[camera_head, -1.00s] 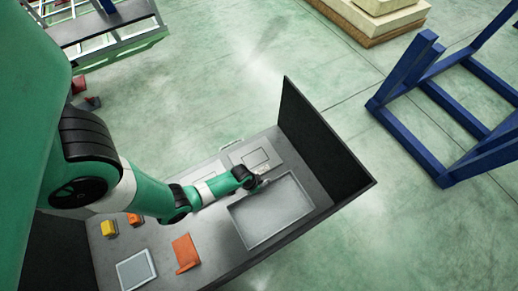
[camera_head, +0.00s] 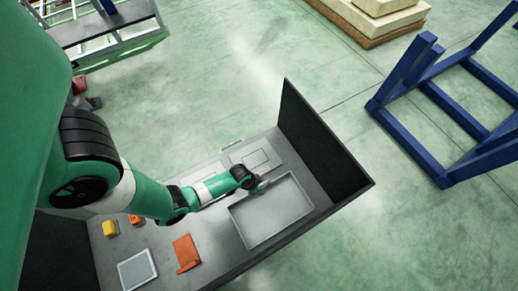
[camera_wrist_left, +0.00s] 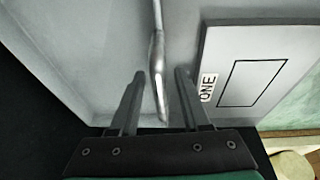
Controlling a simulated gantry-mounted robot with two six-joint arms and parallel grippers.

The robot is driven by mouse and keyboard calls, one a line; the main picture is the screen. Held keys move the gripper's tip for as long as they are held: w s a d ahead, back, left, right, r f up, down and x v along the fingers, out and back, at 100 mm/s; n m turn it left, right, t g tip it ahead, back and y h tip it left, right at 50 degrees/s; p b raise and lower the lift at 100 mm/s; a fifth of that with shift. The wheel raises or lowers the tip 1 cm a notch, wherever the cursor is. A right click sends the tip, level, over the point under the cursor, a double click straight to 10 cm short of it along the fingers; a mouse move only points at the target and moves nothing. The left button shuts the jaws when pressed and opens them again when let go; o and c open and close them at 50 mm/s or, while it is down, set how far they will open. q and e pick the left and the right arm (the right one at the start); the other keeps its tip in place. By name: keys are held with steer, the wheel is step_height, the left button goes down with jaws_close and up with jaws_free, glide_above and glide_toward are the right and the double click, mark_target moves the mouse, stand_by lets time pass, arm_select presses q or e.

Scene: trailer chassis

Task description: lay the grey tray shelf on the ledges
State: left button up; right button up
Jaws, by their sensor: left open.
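A grey rectangular tray (camera_head: 270,210) with a raised rim lies on the dark bench, right of centre in the head view; I take it to be the tray shelf. My left gripper (camera_head: 265,182) is at the tray's far edge. In the left wrist view the gripper (camera_wrist_left: 160,78) is open, with a pale rim or bar (camera_wrist_left: 157,45) running between its two fingers. The grey surface left of that bar (camera_wrist_left: 85,50) seems to be the tray. I cannot tell whether the fingers touch it. My right gripper is not in view. I cannot make out the ledges.
A panel marked "ONE" (camera_wrist_left: 250,75) is beside the gripper. A dark upright wall (camera_head: 318,145) closes the bench's right end. An orange part (camera_head: 185,252), a yellow block (camera_head: 110,228) and a smaller pale tray (camera_head: 137,269) lie left. A blue frame (camera_head: 430,130) stands on the floor.

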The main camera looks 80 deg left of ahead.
arm_select(q)
steer(key=p+v, duration=0.8)
steer(key=v, duration=0.2)
steer(key=shift+r+p, duration=0.3)
steer(key=shift+p, duration=0.05)
steer(key=shift+f, duration=0.1)
